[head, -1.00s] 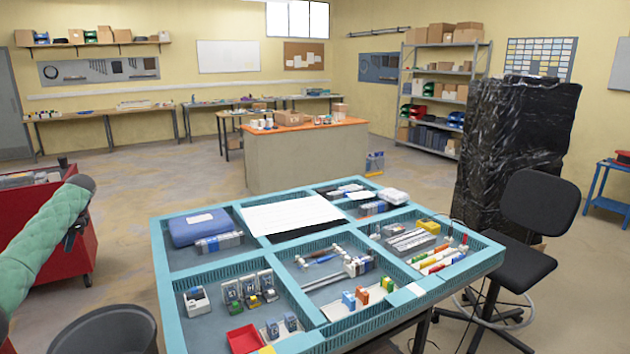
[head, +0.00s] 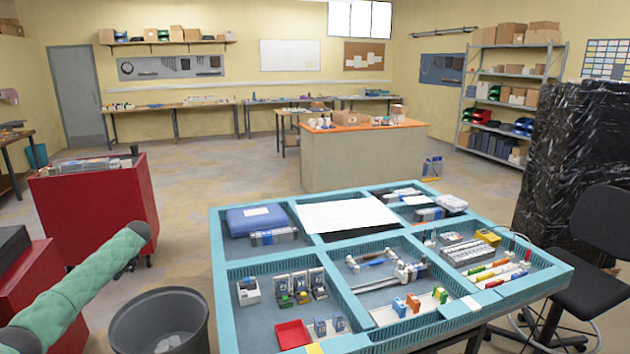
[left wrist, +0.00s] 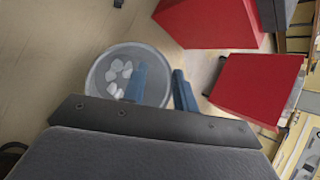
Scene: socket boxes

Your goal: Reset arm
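My left arm, in a green padded sleeve (head: 75,290), comes in from the left in the head view, its far end above and left of the black bin. In the left wrist view my left gripper (left wrist: 160,88) shows two blue fingers spread apart with nothing between them. The grey bin with white crumpled pieces inside (left wrist: 152,62) lies beyond the fingers. My right arm and gripper are not in view.
A teal-edged sorting table (head: 215,262) with boxes and small parts in compartments stands right of my arm. The black bin (head: 160,322) is on the floor below. Red cabinets (head: 100,215) stand at left. Open floor lies behind.

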